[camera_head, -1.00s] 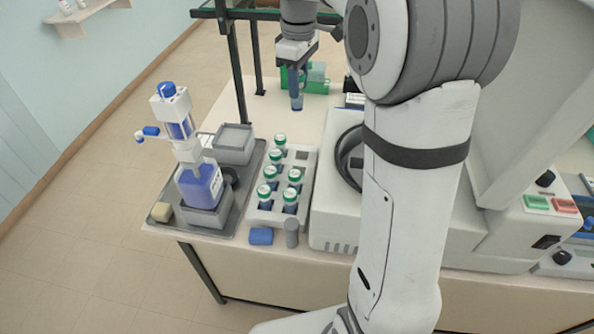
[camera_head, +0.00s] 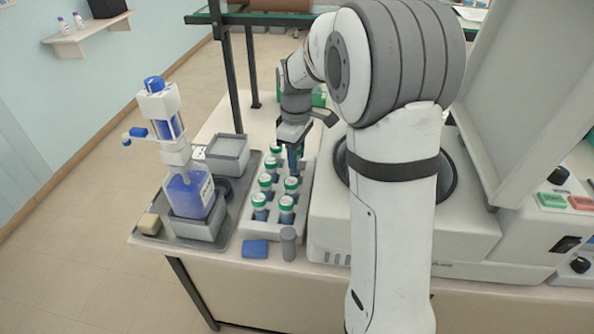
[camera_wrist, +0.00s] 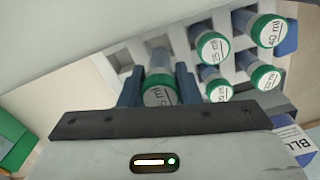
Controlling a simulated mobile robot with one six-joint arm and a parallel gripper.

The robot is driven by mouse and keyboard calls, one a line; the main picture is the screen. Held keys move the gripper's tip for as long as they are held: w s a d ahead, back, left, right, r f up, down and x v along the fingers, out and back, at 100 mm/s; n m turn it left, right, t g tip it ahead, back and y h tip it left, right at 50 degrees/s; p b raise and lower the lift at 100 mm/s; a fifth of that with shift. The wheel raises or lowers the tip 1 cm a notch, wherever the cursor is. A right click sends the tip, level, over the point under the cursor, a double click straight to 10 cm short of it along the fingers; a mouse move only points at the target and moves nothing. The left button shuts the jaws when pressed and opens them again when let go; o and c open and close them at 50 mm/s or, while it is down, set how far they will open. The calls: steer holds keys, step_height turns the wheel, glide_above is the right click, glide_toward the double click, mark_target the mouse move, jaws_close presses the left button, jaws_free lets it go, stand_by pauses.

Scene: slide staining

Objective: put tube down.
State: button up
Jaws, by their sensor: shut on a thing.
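My gripper (camera_head: 292,148) is shut on a tube with a green cap. In the wrist view the gripper (camera_wrist: 160,88) has one blue finger on each side of the tube (camera_wrist: 159,62), with the cap towards me. The tube is at the far right part of the white rack (camera_head: 247,226), which also shows in the wrist view (camera_wrist: 85,53). The arm partly hides that spot in the head view. I cannot tell whether the tube's lower end is inside a hole. Several other green-capped tubes (camera_head: 287,203) stand upright in the rack.
Left of the rack, a grey tray (camera_head: 151,238) holds a blue-liquid dispenser bottle (camera_head: 189,195) and a grey box (camera_head: 228,152). A blue block (camera_head: 255,249) and a grey cylinder (camera_head: 288,243) stand in front. A large white machine (camera_head: 325,215) is close on the right.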

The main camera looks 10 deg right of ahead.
mark_target(296, 170)
steer(key=shift+f, duration=2.2)
steer(key=shift+f, duration=0.45)
steer(key=o, duration=0.9)
steer(key=shift+o, duration=0.2)
steer(key=shift+r, duration=0.55)
step_height(296, 170, up, 12)
steer(key=shift+f, duration=0.1)
